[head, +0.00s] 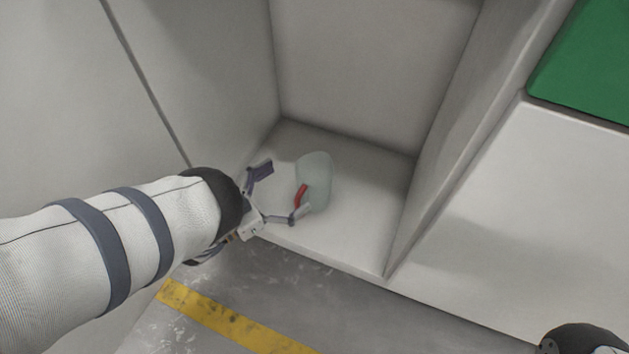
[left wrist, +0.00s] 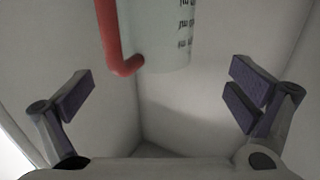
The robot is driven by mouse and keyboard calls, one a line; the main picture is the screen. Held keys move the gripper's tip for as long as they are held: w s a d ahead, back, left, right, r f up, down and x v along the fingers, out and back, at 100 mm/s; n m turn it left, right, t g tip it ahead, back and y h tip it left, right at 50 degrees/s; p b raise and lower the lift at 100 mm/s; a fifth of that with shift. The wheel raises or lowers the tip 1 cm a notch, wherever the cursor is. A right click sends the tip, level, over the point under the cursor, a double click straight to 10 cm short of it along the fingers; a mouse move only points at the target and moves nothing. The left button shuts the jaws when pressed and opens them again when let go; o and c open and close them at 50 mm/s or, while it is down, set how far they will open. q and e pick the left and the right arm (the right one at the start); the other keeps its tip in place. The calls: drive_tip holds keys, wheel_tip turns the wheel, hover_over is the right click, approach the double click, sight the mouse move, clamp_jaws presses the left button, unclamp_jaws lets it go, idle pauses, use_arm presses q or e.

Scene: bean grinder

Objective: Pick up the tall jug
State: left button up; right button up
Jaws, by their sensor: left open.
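The tall jug (head: 317,174) is pale and translucent with a red handle (head: 300,195). It stands in the recessed bay in the head view. My left gripper (head: 279,193) is open just to the left of the jug, with its fingers spread toward the handle side. In the left wrist view the jug (left wrist: 165,35) shows at the top with dark markings on its side, and its red handle (left wrist: 112,40) is at its left. The open left fingers (left wrist: 158,100) are below it in that picture, with nothing between their pads. The jug's top is cut off there.
The bay floor (head: 365,215) is bare to the right of the jug. A wall (head: 450,150) bounds the bay on the right, and a back wall (head: 365,70) stands behind. The grey floor in front has a yellow stripe (head: 220,320). A green panel (head: 590,65) is at upper right.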

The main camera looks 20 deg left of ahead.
use_arm(q)
drive_tip(key=b+x, duration=0.1)
drive_tip(key=x, duration=0.2)
drive_tip(key=b+x, duration=0.1)
drive_tip(key=x, duration=0.2)
drive_tip(key=shift+w+d+r+b, duration=0.1)
drive_tip(key=shift+w+d+b, duration=0.15)
drive_tip(key=shift+d+b, duration=0.15)
drive_tip(key=shift+r, duration=0.1)
drive_tip(key=c, duration=1.6)
